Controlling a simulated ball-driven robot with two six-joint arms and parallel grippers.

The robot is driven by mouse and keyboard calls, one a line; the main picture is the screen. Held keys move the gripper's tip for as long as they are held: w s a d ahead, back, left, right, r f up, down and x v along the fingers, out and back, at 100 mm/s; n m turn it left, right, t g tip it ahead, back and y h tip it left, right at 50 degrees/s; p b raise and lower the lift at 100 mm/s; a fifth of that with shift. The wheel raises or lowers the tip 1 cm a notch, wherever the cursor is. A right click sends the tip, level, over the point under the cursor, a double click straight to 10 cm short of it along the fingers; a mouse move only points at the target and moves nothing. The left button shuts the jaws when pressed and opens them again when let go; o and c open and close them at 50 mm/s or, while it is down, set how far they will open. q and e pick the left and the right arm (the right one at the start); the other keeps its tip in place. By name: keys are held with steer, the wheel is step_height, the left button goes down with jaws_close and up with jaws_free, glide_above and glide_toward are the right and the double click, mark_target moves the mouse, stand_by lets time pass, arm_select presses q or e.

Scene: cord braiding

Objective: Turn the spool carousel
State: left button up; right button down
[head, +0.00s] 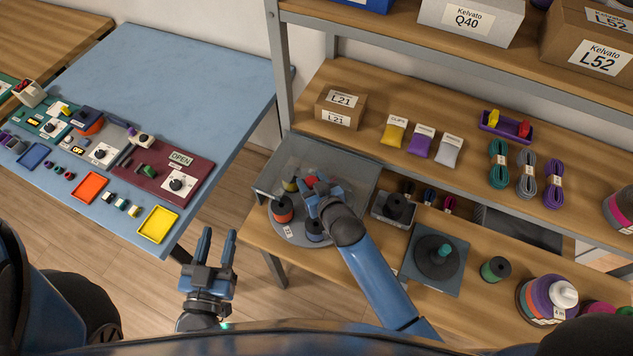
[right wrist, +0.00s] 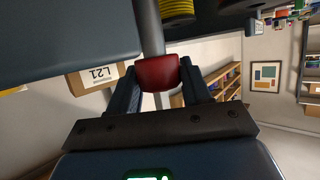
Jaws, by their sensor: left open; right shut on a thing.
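The spool carousel (head: 277,226) is a round grey disc on the lower shelf, partly inside a grey see-through housing (head: 352,165). My right gripper (head: 318,190) reaches over the disc and is shut on a red knob (right wrist: 157,72) on a grey post. The knob also shows in the head view (head: 311,180). My gripper and forearm hide part of the disc. My left gripper (head: 219,236) is open and empty, away from the carousel, with floor behind it.
Right of the carousel are a grey box with a black spool (head: 394,206), a dark square stand (head: 435,262) and a green spool (head: 495,269). A cardboard box (head: 341,106) stands behind the housing. A blue table (head: 170,90) with panels and trays is at left; bare floor lies between.

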stand_by(0.5)
steer(key=c, duration=0.6)
jaws_free()
steer(key=b+v, duration=0.1)
steer(key=v, duration=0.8)
steer(key=shift+s+d+b, duration=0.1)
steer(key=shift+b, duration=0.3)
steer(key=shift+s+d+r, duration=0.3)
steer(key=shift+s+r, duration=0.05)
steer(key=shift+s, duration=0.2)
